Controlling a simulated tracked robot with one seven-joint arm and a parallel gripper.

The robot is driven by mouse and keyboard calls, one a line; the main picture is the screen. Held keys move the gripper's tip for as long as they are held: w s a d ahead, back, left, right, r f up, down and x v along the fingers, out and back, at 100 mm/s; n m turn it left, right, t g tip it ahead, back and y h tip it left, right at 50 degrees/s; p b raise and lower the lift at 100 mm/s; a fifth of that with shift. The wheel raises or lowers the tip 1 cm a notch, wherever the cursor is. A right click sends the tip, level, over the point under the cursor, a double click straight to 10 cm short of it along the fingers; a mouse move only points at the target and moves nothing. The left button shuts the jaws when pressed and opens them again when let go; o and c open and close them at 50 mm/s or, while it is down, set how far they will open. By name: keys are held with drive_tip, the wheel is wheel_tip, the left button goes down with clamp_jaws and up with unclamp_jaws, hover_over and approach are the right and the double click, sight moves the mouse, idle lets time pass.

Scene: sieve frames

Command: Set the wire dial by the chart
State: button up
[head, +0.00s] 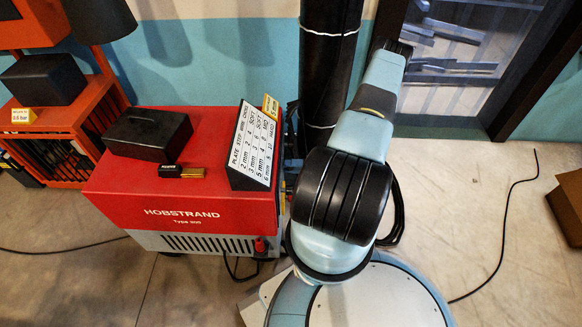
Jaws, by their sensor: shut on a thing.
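No wire dial shows; the machine's right side is largely hidden.
A black box (148,135) and a small black and brass block (182,172) sit on the machine's red top. An orange rack (60,130) with a yellow 0.6 bar tag stands left. Cables lie on the floor. A brown box (568,207) sits far right.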

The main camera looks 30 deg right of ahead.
drive_tip(key=shift+s+d+f, duration=0.1)
drive_tip(key=shift+f, duration=0.1)
drive_tip(key=o, duration=1)
drive_tip(key=shift+o, duration=0.2)
drive_tip(key=shift+r, duration=0.1)
drive_tip(key=v, duration=1.3)
drive_tip(key=shift+d, duration=0.25)
drive_tip(key=shift+s, duration=0.15)
